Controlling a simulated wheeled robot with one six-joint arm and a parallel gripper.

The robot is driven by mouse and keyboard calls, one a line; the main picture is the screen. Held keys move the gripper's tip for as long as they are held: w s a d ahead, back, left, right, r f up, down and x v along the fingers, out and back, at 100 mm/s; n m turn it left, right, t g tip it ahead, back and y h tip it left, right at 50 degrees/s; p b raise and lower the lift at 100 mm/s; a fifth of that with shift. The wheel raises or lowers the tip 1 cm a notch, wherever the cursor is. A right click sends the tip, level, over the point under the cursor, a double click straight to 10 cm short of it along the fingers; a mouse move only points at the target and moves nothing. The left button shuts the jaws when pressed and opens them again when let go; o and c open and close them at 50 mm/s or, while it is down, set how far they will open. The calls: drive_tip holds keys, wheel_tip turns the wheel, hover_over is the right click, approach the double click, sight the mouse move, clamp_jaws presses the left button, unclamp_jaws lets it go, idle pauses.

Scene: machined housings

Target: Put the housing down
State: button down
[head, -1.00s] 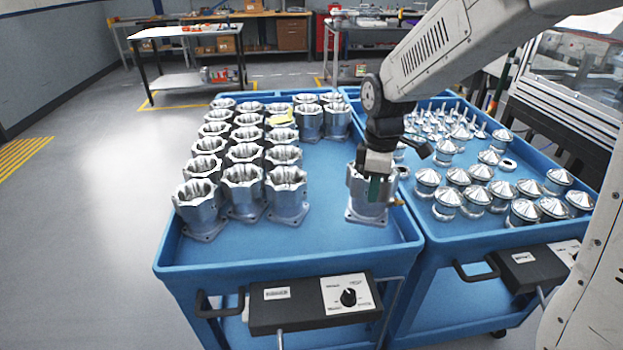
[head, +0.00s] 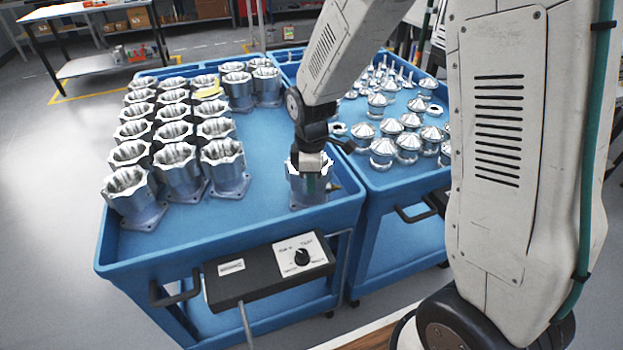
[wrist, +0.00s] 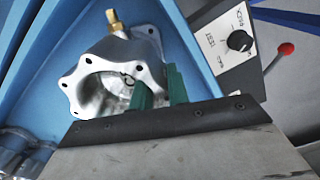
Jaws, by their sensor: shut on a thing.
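The housing (head: 307,193) is a silvery metal cylinder with a scalloped rim and a square flanged base. It is upright at the right front part of the left blue cart (head: 265,215); whether its base touches the tray is hard to tell. My gripper (head: 311,180) is over it, shut on its wall. In the wrist view the housing (wrist: 105,82) shows its open, lobed mouth and a brass fitting, with the green fingers of my gripper (wrist: 160,92) at its rim, one inside the mouth.
Rows of similar housings (head: 172,165) fill the left and back of the tray. Bare tray lies left of the held housing. A control box (head: 270,268) is on the cart's front. The right cart (head: 385,187) holds several conical metal parts (head: 407,146).

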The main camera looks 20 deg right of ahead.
drive_tip(key=c, duration=1.3)
unclamp_jaws()
drive_tip(key=shift+f, duration=0.1)
drive_tip(key=shift+c, duration=0.2)
wheel_tip(320, 180, up, 12)
drive_tip(key=s+d+r+m, duration=0.1)
drive_tip(key=s+r+m, duration=0.2)
drive_tip(key=s, duration=0.5)
drive_tip(key=s+d+r+m, duration=0.2)
drive_tip(key=s+m, duration=0.4)
drive_tip(key=s, duration=0.3)
drive_tip(key=s+d+r+m+t, duration=0.1)
drive_tip(key=s+r+m, duration=0.3)
drive_tip(key=s, duration=0.4)
drive_tip(key=shift+s+d+r+m, duration=0.15)
drive_tip(key=shift+s+d+m, duration=0.2)
drive_tip(key=shift+d, duration=0.35)
